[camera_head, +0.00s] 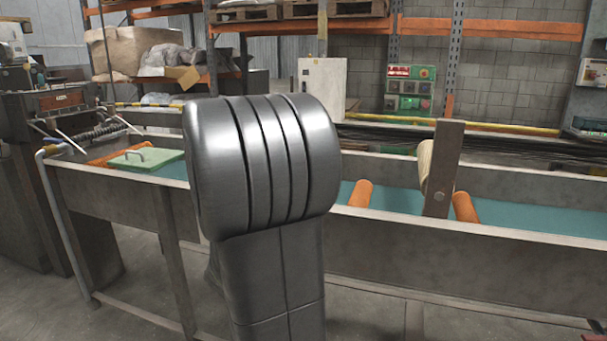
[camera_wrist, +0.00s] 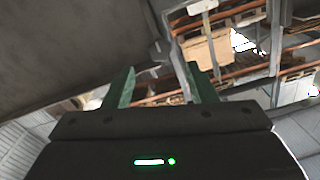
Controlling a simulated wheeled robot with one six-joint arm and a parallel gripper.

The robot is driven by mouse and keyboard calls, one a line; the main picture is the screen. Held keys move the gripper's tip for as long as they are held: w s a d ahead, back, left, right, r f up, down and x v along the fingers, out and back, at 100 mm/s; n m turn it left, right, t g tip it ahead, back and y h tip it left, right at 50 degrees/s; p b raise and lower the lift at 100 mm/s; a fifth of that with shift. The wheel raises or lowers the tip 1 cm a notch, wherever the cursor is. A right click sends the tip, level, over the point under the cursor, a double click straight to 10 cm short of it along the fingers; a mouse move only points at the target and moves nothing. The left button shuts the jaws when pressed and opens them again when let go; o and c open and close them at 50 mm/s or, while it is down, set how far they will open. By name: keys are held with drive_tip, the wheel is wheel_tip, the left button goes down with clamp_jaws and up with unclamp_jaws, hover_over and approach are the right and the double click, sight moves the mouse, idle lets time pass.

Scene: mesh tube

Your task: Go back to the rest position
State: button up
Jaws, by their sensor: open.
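In the wrist view my gripper (camera_wrist: 160,85) shows two green fingers spread apart, with nothing between them. It points toward distant shelving, and the picture there is tilted. In the head view the fingers are not seen. A large grey joint of my own arm (camera_head: 262,165) fills the middle of that view and hides part of the trough behind it.
A long metal trough (camera_head: 480,258) with a teal bed runs across the head view. Orange rollers (camera_head: 361,194) and an upright post (camera_head: 443,170) stand in it. A green handled lid (camera_head: 147,160) lies at its left. Shelving (camera_head: 455,60) and a control box (camera_head: 408,90) stand behind.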

drive_tip(key=x, duration=0.8)
drive_tip(key=shift+w+d, duration=0.1)
drive_tip(key=shift+w, duration=0.15)
drive_tip(key=v, duration=1.4)
drive_tip(key=shift+n, duration=0.3)
drive_tip(key=x, duration=1.4)
drive_tip(key=shift+w+r+p, duration=0.1)
drive_tip(key=shift+r+p, duration=0.05)
drive_tip(key=shift+p, duration=0.15)
drive_tip(key=shift+n+p, duration=0.8)
drive_tip(key=shift+p, duration=0.05)
drive_tip(key=n+p, duration=0.4)
drive_tip(key=v, duration=1.4)
